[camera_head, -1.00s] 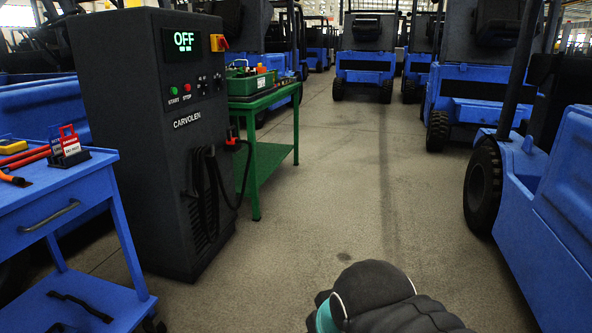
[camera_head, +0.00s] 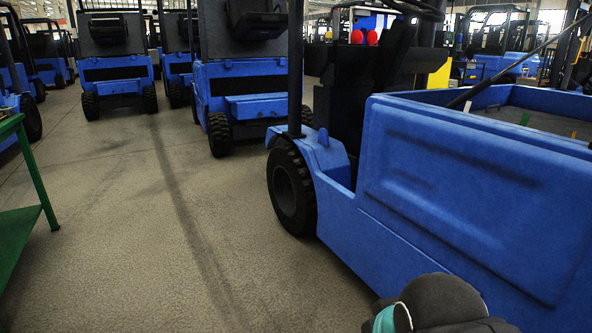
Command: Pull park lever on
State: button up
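A blue forklift (camera_head: 480,200) fills the right side of the head view. I cannot tell whether either knob belongs to the park lever. Part of my arm, black with a teal band, shows at the bottom right in front of the forklift's side. My gripper is not in view.
Clear concrete floor (camera_head: 130,230) lies in the middle and left. A green table (camera_head: 22,215) stands at the left edge. Several other blue forklifts (camera_head: 240,90) stand at the back. The near forklift's black wheel (camera_head: 290,190) borders the free floor.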

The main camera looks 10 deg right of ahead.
aim_at(335, 13)
jog(key=z, duration=0.15)
jog(key=i, duration=0.8)
jog(key=u, duration=1)
jog(key=i, duration=1.65)
jog(key=z, duration=0.45)
jog(key=i, duration=1.35)
jog(key=z, duration=1)
